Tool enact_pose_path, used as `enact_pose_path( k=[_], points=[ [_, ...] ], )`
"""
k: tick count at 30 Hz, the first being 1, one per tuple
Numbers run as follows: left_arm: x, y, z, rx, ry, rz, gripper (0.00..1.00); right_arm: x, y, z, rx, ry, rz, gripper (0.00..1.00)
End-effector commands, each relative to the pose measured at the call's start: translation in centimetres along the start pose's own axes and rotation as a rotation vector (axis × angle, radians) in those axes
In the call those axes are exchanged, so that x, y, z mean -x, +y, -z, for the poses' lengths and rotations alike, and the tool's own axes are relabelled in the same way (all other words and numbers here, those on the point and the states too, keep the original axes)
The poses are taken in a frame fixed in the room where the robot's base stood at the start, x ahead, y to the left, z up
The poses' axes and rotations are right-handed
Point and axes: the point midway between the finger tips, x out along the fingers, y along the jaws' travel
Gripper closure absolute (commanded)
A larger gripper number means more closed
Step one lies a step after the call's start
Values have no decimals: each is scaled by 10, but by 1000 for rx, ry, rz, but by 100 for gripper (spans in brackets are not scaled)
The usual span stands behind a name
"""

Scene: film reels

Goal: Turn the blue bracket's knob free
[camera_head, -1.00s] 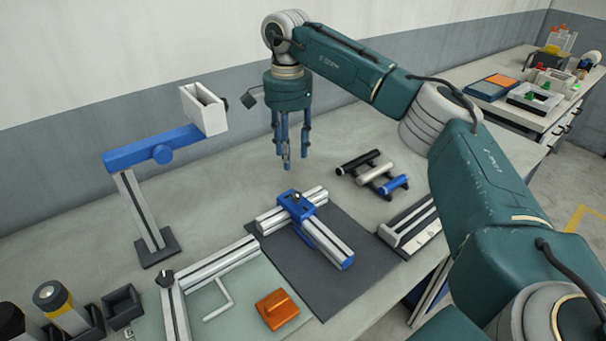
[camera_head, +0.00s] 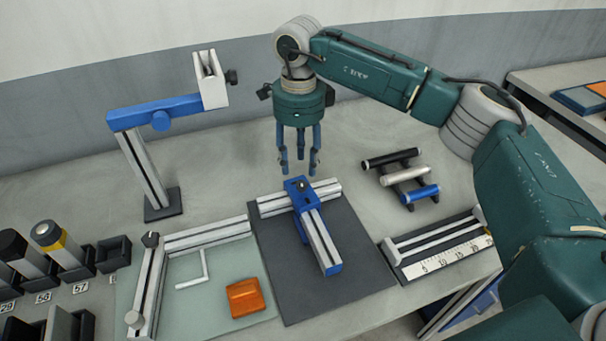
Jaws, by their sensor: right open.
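A blue bracket (camera_head: 296,195) joins two silver profile bars on a dark grey mat (camera_head: 352,282). A small dark knob (camera_head: 302,185) sits on top of the bracket. One bar (camera_head: 330,187) runs crosswise at the back; the other (camera_head: 320,240) runs toward the front and has a blue end. My right gripper (camera_head: 299,167) is open and empty, its fingers pointing down. It hangs above and apart from the bracket, with its fingertips just above the knob in the picture. My left gripper is not in view.
A stand with a blue arm (camera_head: 150,112) and white fork (camera_head: 210,80) rises at the back left. Black, silver and blue rollers (camera_head: 405,176) lie on the right, near a ruler rail (camera_head: 440,248). An orange block (camera_head: 245,298) sits on a pale green mat (camera_head: 200,308).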

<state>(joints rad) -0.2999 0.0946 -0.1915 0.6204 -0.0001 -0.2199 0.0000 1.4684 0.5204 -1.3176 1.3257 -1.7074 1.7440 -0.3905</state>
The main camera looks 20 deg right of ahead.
Motion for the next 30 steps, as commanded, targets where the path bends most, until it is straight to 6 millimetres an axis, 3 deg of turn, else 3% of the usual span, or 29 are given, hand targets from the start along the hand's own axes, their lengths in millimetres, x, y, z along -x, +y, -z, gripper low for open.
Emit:
enact_pose_path(
  k=[5, 9, 14, 22, 28, 30],
  points=[
    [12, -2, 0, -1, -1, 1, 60, -32, 1, 2, -1, 3, -4, 58],
    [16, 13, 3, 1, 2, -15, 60, -51, 0, 1, -1, 1, -2, 58],
    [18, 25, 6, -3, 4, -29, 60, -62, 0, 1, 0, 1, 0, 58],
    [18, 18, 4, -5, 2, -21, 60, -64, 0, 1, 0, 0, 1, 58],
    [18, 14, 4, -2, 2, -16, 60, -63, 0, 1, 0, 0, 0, 96],
    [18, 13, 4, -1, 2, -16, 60, -63, 0, 1, 0, 0, 1, 100]
  ],
)
